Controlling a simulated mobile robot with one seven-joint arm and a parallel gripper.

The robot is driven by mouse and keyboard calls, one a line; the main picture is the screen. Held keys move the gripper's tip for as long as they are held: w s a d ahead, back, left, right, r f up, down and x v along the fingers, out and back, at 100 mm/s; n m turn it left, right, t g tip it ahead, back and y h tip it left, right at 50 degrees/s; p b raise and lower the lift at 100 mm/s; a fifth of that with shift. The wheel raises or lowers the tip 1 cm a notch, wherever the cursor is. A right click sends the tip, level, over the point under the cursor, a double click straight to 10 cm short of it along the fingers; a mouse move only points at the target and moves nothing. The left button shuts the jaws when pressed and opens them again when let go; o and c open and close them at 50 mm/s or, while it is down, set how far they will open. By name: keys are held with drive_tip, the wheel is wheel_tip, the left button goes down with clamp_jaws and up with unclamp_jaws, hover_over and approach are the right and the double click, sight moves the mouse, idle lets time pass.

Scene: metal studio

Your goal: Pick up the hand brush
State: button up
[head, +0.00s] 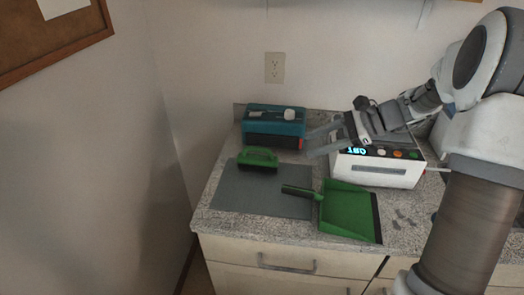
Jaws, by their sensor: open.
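The hand brush (258,157) has a green top and dark bristles below. It lies on the grey mat (235,200), near the mat's back edge. My gripper (307,146) is open and empty, with its fingers pointing left. It is above the counter, to the right of the brush and apart from it. In the picture its fingertips are close to the right end of the teal box. The exact height of the fingers above the counter cannot be told.
A green dustpan (347,210) lies right of the brush, its handle over the mat. A teal box (272,124) stands behind the brush. A white appliance (375,171) with a lit display stands below my wrist. The left wall (150,120) is close to the counter (225,227).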

drive_tip(key=w+d+f+m+t+y, duration=0.1)
drive_tip(key=w+f+m+y, duration=0.1)
drive_tip(key=w, duration=0.1)
drive_tip(key=b, duration=0.1)
approach(259, 149)
drive_tip(key=x, duration=0.5)
drive_tip(key=shift+s, duration=0.25)
drive_tip(key=shift+w+d+f+b+x, duration=0.1)
drive_tip(key=shift+w+b+x, duration=0.05)
drive_tip(key=shift+x, duration=0.75)
drive_tip(key=shift+w+d+f+b+x, duration=0.1)
drive_tip(key=shift+w+b+x, duration=0.05)
drive_tip(key=shift+x, duration=0.8)
drive_tip(key=shift+w+d+f+b+x, duration=0.1)
drive_tip(key=shift+w+b+x, duration=0.05)
drive_tip(key=shift+x, duration=0.75)
clamp_jaws()
drive_tip(key=shift+r, duration=0.1)
